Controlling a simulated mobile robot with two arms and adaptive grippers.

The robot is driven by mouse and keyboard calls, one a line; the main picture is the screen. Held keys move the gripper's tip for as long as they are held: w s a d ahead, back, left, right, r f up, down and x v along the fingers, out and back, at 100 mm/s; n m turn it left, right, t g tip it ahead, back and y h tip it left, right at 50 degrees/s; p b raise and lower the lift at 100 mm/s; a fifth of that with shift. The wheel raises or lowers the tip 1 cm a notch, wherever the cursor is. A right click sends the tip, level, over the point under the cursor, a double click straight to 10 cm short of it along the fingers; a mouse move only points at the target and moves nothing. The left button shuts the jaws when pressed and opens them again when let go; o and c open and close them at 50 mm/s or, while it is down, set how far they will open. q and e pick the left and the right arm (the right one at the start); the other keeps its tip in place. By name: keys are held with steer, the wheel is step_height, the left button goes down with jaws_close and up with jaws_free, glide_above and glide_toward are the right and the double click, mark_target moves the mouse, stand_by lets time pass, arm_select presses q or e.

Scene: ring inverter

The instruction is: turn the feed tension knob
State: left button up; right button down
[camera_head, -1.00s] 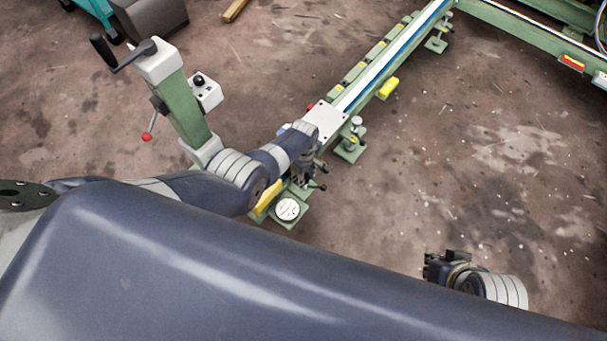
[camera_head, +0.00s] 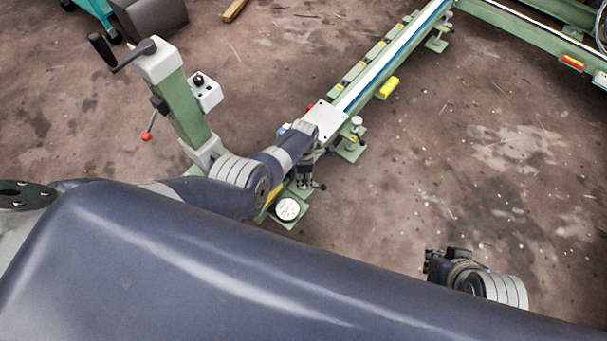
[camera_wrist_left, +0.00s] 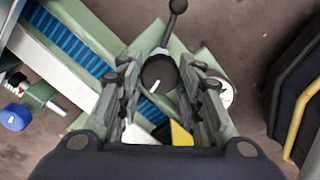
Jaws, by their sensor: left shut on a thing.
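The black round knob (camera_wrist_left: 158,74) with a white pointer line sits between my left gripper's fingertips (camera_wrist_left: 160,80) in the left wrist view. I take it to be the feed tension knob. The fingers are shut on its sides. In the head view my left gripper (camera_head: 305,172) points down at the near end of the green feed rail (camera_head: 372,72), and my wrist hides the knob there. My right gripper (camera_head: 440,262) hangs over bare floor at the lower right, away from the rail; its jaw opening is unclear.
A black ball-ended lever (camera_wrist_left: 176,12) stands just beyond the knob. A white round dial (camera_head: 287,209) sits beside it. A green post with a crank (camera_head: 182,100) and a grey control box (camera_head: 206,92) rise at the left.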

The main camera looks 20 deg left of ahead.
arm_select(q)
steer(key=shift+a+n, duration=0.15)
steer(key=shift+n, duration=0.15)
steer(key=o, duration=1.1)
steer(key=shift+c, duration=0.2)
steer(key=shift+r, duration=3.75)
